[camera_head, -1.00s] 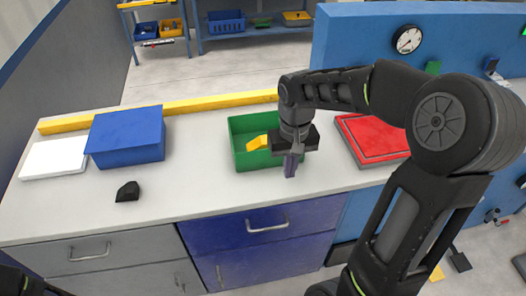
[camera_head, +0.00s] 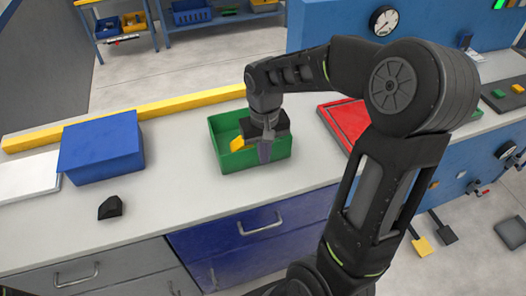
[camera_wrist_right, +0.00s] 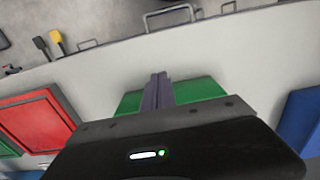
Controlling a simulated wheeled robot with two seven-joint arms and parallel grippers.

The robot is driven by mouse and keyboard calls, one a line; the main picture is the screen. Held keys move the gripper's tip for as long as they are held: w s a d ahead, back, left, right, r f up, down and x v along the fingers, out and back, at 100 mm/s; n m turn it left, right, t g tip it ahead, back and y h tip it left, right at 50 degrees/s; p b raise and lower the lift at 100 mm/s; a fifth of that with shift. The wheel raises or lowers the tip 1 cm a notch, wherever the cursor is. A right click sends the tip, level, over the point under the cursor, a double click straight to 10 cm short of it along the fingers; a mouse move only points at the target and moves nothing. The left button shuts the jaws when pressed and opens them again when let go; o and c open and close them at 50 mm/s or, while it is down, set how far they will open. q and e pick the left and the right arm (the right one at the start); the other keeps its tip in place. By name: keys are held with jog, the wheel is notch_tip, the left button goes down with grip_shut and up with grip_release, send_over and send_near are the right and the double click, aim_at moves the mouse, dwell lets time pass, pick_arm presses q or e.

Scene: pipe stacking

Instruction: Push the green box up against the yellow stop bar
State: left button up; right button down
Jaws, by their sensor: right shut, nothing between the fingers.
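The green box (camera_head: 228,161) is an open-topped bin on the white bench, with a yellow piece (camera_head: 237,144) showing inside. The yellow stop bar (camera_head: 170,108) runs along the back of the bench, behind the box. A narrow strip of bench shows between them. My right gripper (camera_head: 265,153) points down at the near side of the box, its fingers shut and empty. In the right wrist view the closed fingers (camera_wrist_right: 157,92) overlap the near edge of the green box (camera_wrist_right: 200,91); I cannot tell whether they touch it. My left gripper is not in view.
A blue box (camera_head: 102,150) and a white panel (camera_head: 28,177) stand left of the green box. A small black block (camera_head: 110,208) lies near the front edge. A red tray (camera_head: 349,119) is on the right, partly behind my arm. Bench is clear between the blue and green boxes.

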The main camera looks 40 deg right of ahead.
aim_at(264, 181)
notch_tip(264, 181, down, 8)
jog(key=shift+s+f+p, duration=0.1)
jog(key=shift+f+p, duration=0.05)
jog(key=shift+p, duration=0.2)
jog(key=w, duration=0.1)
jog(key=w+d+p, duration=0.1)
jog(key=shift+w, duration=0.35)
jog(key=shift+w+d, duration=0.15)
jog(key=shift+w, duration=0.5)
